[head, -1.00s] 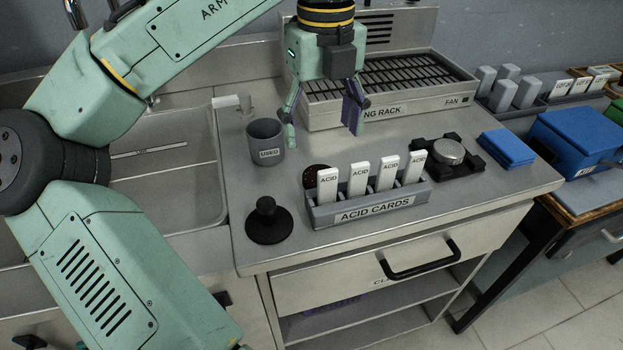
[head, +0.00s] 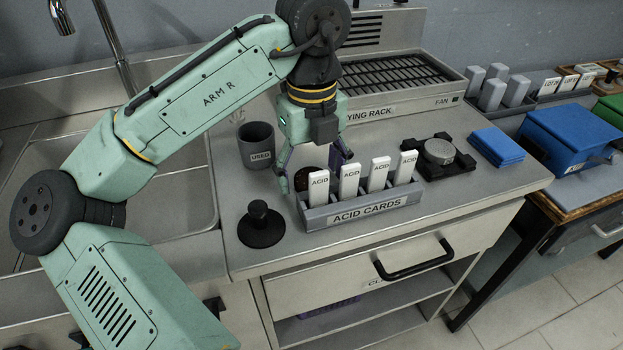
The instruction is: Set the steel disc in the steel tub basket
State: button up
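A round silver disc (head: 439,151) sits flat in a black cross-shaped holder (head: 466,163) on the steel counter, right of the card rack. A second, dark brown round piece (head: 303,178) lies behind the card rack, partly hidden by it and by my gripper. My gripper (head: 312,176) points down over this dark piece, its fingers spread to either side, open. Whether the fingers touch it cannot be told. No steel tub basket is clearly seen; a steel sink basin (head: 165,205) is at the left, partly hidden by my arm.
The grey acid card rack (head: 366,212) with upright white cards stands just in front of my gripper. A grey "USED" cup (head: 257,143) and a black knobbed disc (head: 261,226) are to its left. The drying rack (head: 400,115) is behind; blue cloths (head: 497,147) lie right.

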jog(key=c, duration=1.4)
jog(key=shift+r, duration=0.15)
